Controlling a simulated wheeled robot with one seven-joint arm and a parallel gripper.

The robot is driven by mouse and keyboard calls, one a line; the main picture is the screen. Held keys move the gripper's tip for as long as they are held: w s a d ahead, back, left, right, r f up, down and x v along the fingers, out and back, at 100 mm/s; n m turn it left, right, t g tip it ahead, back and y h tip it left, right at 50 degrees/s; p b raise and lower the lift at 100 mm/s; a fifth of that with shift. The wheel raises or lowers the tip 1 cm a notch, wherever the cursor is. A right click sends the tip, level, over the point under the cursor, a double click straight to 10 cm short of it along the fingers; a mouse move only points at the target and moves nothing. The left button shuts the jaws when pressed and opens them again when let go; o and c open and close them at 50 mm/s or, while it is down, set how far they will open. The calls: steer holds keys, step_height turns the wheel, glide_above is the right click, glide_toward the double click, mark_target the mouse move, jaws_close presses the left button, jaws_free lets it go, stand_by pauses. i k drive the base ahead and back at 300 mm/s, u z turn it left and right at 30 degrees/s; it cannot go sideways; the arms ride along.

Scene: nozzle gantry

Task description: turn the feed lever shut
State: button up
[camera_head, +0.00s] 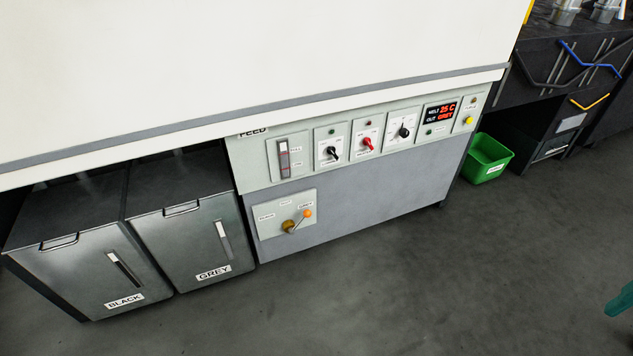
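The lever (297,221) is on a pale plate (270,232) low on the front of the grey machine cabinet. It has a brass hub and an orange ball knob (307,213). The knob points up and to the right, close to the right-hand label (305,204). Two more small labels sit at the left and top of the plate; their words are too small to read surely.
Above the lever is a control panel with a sight gauge (284,158), black and red switches, a dial and a display (440,112) reading 25 C and GREY. Bins marked BLACK (85,275) and GREY (190,240) stand left. A green tub (486,160) stands right. The floor in front is clear.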

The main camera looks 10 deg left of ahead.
mark_target(307, 212)
steer(key=z, duration=0.05)
steer(key=k, duration=1.1)
steer(key=u, duration=0.9)
steer(key=i, duration=1.45)
steer(key=z, duration=0.3)
